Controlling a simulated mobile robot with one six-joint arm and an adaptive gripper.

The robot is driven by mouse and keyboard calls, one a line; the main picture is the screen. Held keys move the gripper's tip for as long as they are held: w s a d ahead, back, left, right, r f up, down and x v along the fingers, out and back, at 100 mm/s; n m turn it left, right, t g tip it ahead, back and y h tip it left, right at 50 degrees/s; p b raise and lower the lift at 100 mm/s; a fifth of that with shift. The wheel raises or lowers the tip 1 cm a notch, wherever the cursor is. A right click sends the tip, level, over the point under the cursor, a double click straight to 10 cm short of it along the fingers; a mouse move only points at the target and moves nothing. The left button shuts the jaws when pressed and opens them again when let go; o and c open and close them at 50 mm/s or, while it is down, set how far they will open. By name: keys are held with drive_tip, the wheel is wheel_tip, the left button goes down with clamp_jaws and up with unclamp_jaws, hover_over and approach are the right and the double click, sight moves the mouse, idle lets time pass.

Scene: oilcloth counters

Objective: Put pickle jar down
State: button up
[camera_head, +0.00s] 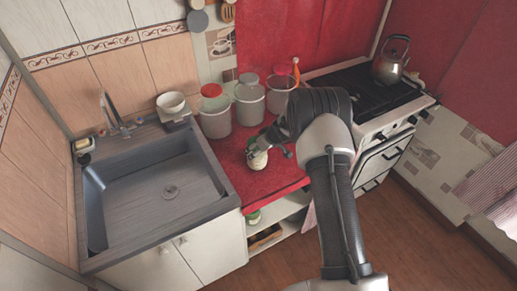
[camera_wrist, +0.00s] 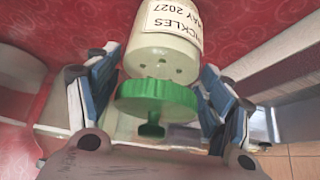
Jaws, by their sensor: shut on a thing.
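The pickle jar (camera_head: 258,161) is a small pale jar in my gripper (camera_head: 264,147), over the red counter near its front edge. I cannot tell whether its base touches the counter. In the wrist view the jar (camera_wrist: 165,50) shows a white label reading "PICKLES MAY 2027", upside down in the picture, and a green lid (camera_wrist: 158,100) with a knob. The blue-lined fingers of my gripper (camera_wrist: 156,95) stand on either side of the lid and are shut on the jar. The jar's far end is cut off by the frame.
The red counter (camera_head: 233,177) is clear around the jar's left. Several lidded canisters (camera_head: 248,103) stand behind. A grey sink (camera_head: 150,187) is left, a stove with a kettle (camera_head: 390,62) right. A green-lidded item (camera_head: 254,217) sits on the shelf below.

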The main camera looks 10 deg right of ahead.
drive_tip(key=o, duration=1.7)
drive_tip(key=shift+f, duration=0.1)
drive_tip(key=shift+o, duration=0.2)
